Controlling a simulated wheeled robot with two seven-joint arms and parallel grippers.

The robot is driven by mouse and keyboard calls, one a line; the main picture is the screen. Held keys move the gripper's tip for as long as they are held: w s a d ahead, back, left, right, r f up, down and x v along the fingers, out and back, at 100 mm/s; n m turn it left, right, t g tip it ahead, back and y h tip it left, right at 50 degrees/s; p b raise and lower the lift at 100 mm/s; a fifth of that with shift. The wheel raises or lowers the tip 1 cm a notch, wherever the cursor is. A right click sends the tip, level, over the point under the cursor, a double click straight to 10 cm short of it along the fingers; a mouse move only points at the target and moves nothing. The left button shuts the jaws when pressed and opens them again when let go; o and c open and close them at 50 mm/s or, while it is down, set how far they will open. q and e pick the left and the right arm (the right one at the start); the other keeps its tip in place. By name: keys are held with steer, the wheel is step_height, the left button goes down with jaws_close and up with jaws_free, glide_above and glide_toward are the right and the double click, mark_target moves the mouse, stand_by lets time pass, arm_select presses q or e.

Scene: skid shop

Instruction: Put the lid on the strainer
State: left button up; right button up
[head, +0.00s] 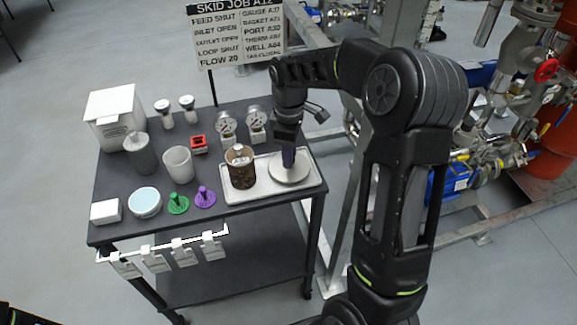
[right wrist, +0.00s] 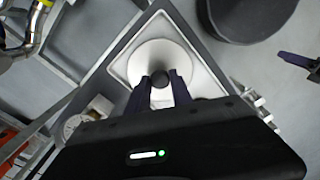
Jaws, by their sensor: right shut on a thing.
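The lid (head: 291,172) is a pale round disc over the right part of the white tray (head: 309,184). In the right wrist view the lid (right wrist: 152,57) has a dark knob at its middle. My right gripper (head: 288,160) points down at it, and its fingers (right wrist: 160,82) are shut on the knob. I cannot tell whether the lid touches the tray. A rusty brown cylinder, apparently the strainer (head: 241,173), stands upright on the tray, left of the lid, with something pale at its top. What seems to be my left gripper (right wrist: 296,60) shows at the right edge of the wrist view.
Two gauges (head: 226,124) stand behind the tray. A grey-white cup (head: 179,164), green (head: 177,204) and purple (head: 205,198) knobbed discs, a round tub (head: 145,203) and a white bin (head: 114,114) fill the table's left. Pipework (head: 515,90) stands at right.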

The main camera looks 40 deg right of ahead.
steer(key=shift+r+p, duration=1.2)
steer(key=shift+r, duration=0.65)
arm_select(q)
step_height(320, 180, up, 3)
steer(key=shift+f, duration=0.15)
